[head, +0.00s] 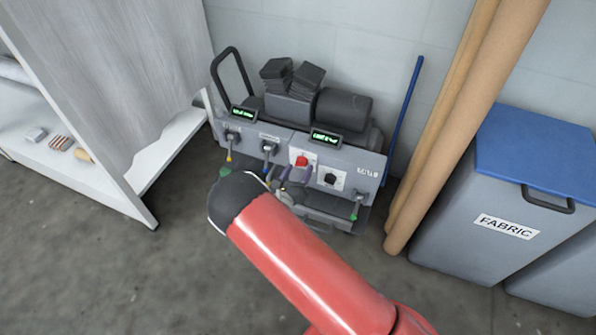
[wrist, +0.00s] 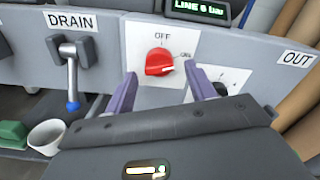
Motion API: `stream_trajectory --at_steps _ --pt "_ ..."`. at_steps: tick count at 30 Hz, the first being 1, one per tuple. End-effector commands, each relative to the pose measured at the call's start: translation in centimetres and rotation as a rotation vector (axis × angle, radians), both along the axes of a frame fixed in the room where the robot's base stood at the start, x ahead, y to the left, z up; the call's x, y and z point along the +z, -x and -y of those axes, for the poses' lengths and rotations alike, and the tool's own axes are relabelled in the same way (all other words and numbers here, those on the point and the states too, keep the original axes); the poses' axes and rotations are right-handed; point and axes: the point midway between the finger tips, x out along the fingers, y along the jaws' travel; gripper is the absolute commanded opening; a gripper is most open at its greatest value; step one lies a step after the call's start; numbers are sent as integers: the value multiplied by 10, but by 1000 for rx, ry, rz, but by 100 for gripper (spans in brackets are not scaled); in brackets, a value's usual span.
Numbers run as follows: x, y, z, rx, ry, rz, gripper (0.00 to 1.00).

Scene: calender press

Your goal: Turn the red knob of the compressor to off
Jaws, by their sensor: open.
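The red knob (head: 301,161) is on a white plate on the front panel of the grey compressor (head: 368,160). In the wrist view the red knob (wrist: 159,62) has OFF printed above it and ON to its right. My gripper (head: 291,179) is in front of the panel, partly hidden by my arm in the head view. In the wrist view its two purple fingers (wrist: 158,70) are open, one on each lower side of the knob. I cannot tell whether they touch it.
A black knob (head: 330,179) is close to the right of the red one, partly behind a finger in the wrist view. A DRAIN lever (wrist: 70,75) hangs at left. Cardboard tubes (head: 440,135) and a FABRIC bin (head: 480,200) stand right; a white shelf (head: 100,195) stands left.

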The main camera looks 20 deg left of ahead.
Motion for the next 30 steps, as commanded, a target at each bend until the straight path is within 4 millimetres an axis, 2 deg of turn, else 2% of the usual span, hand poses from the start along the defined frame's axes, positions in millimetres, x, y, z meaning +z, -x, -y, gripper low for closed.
stream_trajectory --at_steps 9,19,30 --pt "0 -4 0 -1 0 0 55" --pt "0 -4 0 -1 -1 0 12" --pt "1 -3 0 0 57 -4 10"
